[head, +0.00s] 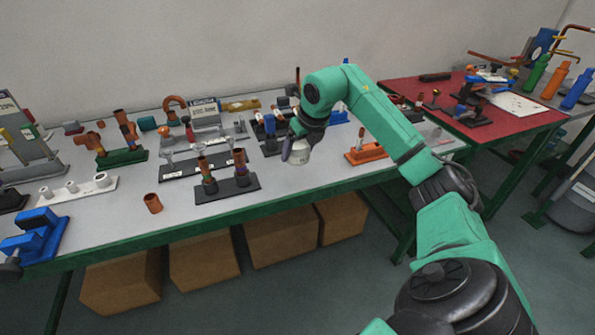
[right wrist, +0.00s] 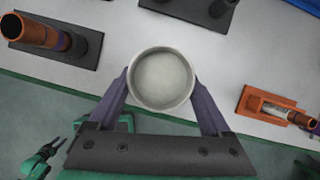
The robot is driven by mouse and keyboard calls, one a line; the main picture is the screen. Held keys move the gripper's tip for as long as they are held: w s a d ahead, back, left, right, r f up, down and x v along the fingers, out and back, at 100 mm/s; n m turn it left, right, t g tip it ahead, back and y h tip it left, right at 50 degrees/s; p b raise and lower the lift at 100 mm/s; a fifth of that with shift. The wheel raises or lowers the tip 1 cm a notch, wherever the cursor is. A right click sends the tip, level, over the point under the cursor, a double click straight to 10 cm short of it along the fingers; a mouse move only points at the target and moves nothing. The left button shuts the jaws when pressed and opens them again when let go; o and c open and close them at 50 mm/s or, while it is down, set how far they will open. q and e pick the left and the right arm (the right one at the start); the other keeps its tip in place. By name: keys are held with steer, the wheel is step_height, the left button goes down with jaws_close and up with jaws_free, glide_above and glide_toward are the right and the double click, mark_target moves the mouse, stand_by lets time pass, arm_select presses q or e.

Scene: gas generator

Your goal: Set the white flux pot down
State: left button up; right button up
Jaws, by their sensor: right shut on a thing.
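The white flux pot (head: 299,154) is a small round pot near the middle of the grey table in the head view. In the right wrist view the pot (right wrist: 163,79) shows from above, its round rim around a pale grey inside. My right gripper (head: 294,148) is shut on it, with one finger (right wrist: 205,110) on each side. The pot looks upright; I cannot tell whether its base touches the table. A small part that looks like my left gripper (right wrist: 42,155) shows at the lower left of the right wrist view, too small to judge. It is not in the head view.
A black stand with copper pipes (head: 228,188) is left of the pot, and an orange holder (head: 366,154) is to its right. Black stands (head: 272,147) stand behind it. The grey tabletop (head: 300,178) in front is clear to its green edge.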

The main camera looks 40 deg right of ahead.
mark_target(299, 175)
step_height(299, 175, down, 5)
steer(key=shift+w+d+f, duration=0.1)
steer(key=shift+f, duration=0.05)
arm_select(q)
steer(key=shift+s+a+f, duration=0.2)
steer(key=shift+s+a, duration=0.1)
steer(key=shift+f, duration=0.1)
arm_select(e)
steer(key=shift+f, duration=0.1)
steer(key=o, duration=1.3)
steer(key=shift+r, duration=0.25)
steer(key=v, duration=1.2)
arm_select(q)
steer(key=shift+w, duration=0.15)
arm_select(e)
steer(key=shift+f, duration=0.1)
